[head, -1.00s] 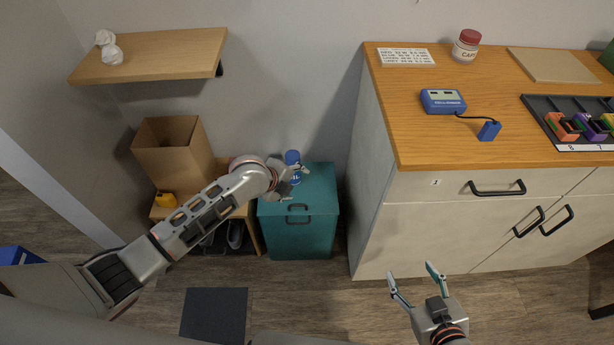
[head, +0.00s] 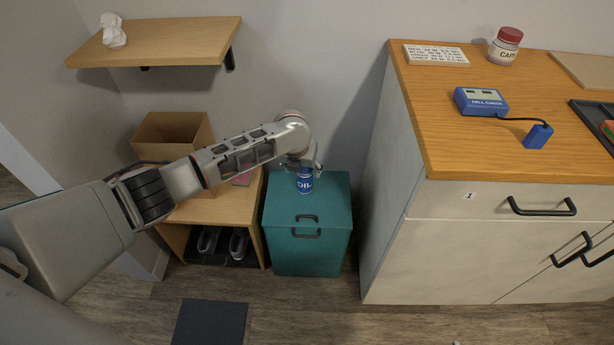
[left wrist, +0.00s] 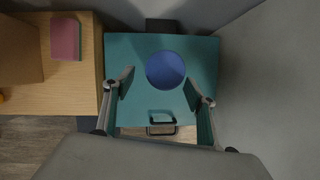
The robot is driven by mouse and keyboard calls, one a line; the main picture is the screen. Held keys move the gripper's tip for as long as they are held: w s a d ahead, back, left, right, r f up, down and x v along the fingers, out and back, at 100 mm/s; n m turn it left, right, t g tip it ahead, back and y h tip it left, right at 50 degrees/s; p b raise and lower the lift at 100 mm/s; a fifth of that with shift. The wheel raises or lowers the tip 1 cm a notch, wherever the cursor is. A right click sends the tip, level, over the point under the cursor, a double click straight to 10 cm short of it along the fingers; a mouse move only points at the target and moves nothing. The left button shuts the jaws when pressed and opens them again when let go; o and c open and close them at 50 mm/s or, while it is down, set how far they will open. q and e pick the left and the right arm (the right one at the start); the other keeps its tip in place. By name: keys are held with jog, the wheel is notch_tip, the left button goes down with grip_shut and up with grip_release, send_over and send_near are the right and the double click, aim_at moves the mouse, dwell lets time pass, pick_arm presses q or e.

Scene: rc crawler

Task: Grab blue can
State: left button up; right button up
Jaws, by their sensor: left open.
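The blue can (head: 305,181) with white "OIL" lettering stands upright on top of the teal cabinet (head: 308,240). In the left wrist view its round blue top (left wrist: 166,69) shows from above, near the far ends of the fingers. My left gripper (head: 305,162) is over the can in the head view and partly hides its upper part. In the left wrist view the left gripper (left wrist: 158,88) is open, one finger on each side of the can, with gaps between. My right gripper is outside both current views.
A wooden bench (head: 222,203) with a cardboard box (head: 172,135) and shoes below stands left of the cabinet. A counter (head: 480,240) stands to the right, with a charger (head: 480,101) on top. A wall shelf (head: 160,42) hangs above.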

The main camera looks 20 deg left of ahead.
pick_arm(q)
jog(key=b+x, duration=0.2)
jog(key=x, duration=0.3)
jog(key=shift+s+d, duration=0.1)
jog(key=shift+s, duration=0.05)
jog(key=shift+w+f+b, duration=0.2)
jog(key=shift+b, duration=0.1)
jog(key=shift+w+r, duration=0.15)
jog(key=shift+r, duration=0.25)
jog(key=c, duration=1.3)
jog(key=shift+c, duration=0.2)
